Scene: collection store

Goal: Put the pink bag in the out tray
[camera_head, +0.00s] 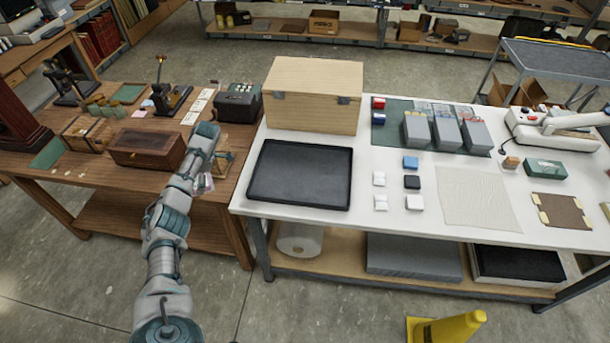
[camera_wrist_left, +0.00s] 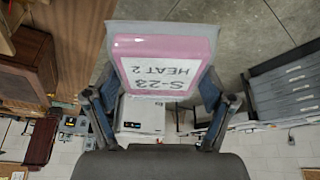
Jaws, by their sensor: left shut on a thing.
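A pink bag (camera_wrist_left: 165,44) with a white label reading "S-23 HEAT 2" fills the upper middle of the left wrist view. My left gripper (camera_wrist_left: 162,100) is shut on it, with one finger at each side edge. In the head view the left gripper (camera_head: 205,178) is small and partly hidden behind my wrist, over the right end of the wooden desk; little of the bag shows there. A flat black tray (camera_head: 300,174), empty and unlabelled, lies on the left end of the white table, to the right of the gripper. My right gripper is not in view.
A large wooden box (camera_head: 313,95) stands behind the black tray. A brown wooden case (camera_head: 148,148) is left of my gripper. Grey bins (camera_head: 417,130), small blocks and a white sheet (camera_head: 475,198) occupy the white table (camera_head: 355,215). A narrow gap separates the desk and table.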

